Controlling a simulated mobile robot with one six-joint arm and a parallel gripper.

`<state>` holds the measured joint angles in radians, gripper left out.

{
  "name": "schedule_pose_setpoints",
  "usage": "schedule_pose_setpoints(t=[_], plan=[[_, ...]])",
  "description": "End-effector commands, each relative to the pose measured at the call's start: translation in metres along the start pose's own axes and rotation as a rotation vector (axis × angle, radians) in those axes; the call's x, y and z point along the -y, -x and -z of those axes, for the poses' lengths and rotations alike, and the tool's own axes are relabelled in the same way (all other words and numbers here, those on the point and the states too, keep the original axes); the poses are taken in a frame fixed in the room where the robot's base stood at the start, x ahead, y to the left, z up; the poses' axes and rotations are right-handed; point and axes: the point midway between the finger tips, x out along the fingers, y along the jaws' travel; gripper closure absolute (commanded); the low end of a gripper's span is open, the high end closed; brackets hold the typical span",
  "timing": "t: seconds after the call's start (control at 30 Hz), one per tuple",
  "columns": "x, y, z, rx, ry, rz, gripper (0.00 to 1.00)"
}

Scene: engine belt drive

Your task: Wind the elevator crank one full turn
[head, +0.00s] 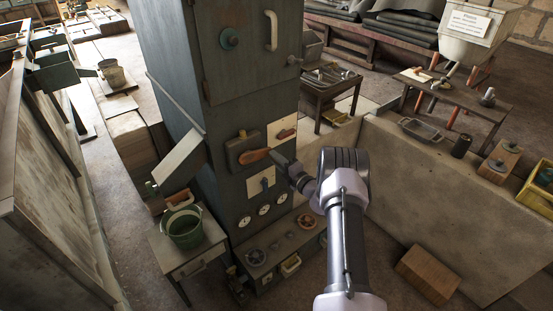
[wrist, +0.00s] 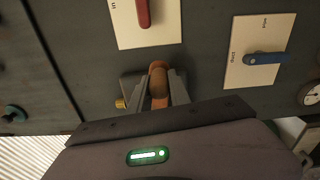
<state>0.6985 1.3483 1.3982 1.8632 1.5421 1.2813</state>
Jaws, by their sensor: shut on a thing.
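The elevator crank has an orange-brown wooden handle (head: 254,156) on a dark box (head: 236,144) on the front of the tall grey-green cabinet (head: 246,82). My gripper (head: 277,157) is at the handle's right end in the head view. In the wrist view, my gripper (wrist: 159,98) is shut on the wooden handle (wrist: 158,78), with one finger on each side. The crank's box (wrist: 130,90) shows partly behind the left finger, with a brass knob (wrist: 120,103) at its edge. The crank's arm is mostly hidden.
A red lever (wrist: 143,12) and a blue lever (wrist: 263,58) sit on white plates close to the crank. Several round gauges (head: 264,209) are below. A green bucket (head: 184,228) stands on a small table at left. A low wall (head: 430,190) runs right of my arm.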

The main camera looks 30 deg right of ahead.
Motion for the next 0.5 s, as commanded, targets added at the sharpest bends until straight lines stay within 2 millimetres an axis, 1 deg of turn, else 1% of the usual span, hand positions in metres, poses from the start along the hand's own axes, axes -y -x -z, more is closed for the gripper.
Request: schedule_pose_setpoints(t=[0.1, 0.5], plan=[[0.004, 0.0005, 0.0012, 0.0, -0.03, 0.002, 1.0], [0.0053, 0.0005, 0.0019, 0.0, -0.056, 0.002, 1.0]])
